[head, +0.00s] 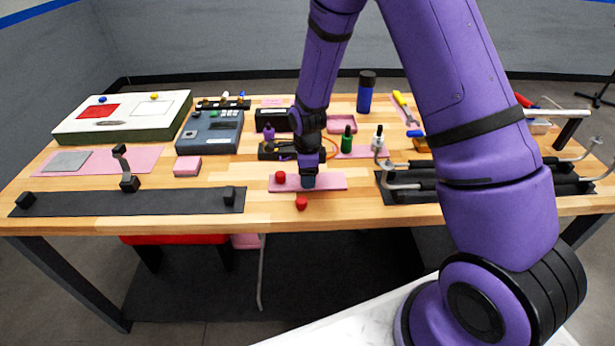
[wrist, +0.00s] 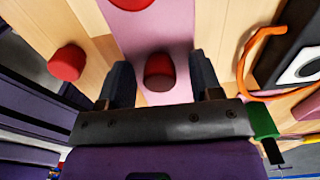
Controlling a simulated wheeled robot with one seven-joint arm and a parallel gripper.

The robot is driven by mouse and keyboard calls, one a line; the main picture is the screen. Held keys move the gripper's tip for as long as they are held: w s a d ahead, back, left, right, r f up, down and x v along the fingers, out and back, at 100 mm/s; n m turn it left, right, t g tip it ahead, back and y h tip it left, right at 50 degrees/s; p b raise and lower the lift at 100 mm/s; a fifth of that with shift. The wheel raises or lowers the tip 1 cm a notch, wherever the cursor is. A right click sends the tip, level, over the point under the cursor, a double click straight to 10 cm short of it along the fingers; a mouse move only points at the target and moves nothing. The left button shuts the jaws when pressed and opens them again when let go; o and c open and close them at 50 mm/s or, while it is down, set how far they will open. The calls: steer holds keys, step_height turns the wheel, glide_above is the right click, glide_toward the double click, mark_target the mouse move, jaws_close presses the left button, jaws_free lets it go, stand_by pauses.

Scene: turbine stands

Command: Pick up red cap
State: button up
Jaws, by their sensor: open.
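My gripper (head: 309,182) is open and points down over the pink mat (head: 335,183) near the front edge of the table. In the wrist view a dark red cap (wrist: 160,72) stands on the mat between the open fingers (wrist: 162,85), with a gap on both sides. My gripper hides this cap in the head view. A second red cap (head: 280,176) is on the mat to the left and is cut off at the top of the wrist view (wrist: 127,3). A third red cap (head: 301,204) lies on the bare wood in front of the mat; it also shows in the wrist view (wrist: 67,63).
A green bottle (head: 347,140) and a white bottle (head: 378,138) stand behind on the right. Black stands (head: 130,201) lie at left and right. A pink block (head: 187,166) and a grey-blue device (head: 210,132) sit left. Wood left of the mat is clear.

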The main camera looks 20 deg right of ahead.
jaws_close()
stand_by(0.3)
step_height(320, 180, up, 10)
steer(key=shift+r, duration=0.1)
stand_by(0.4)
steer(key=c, duration=0.7)
jaws_free()
jaws_close()
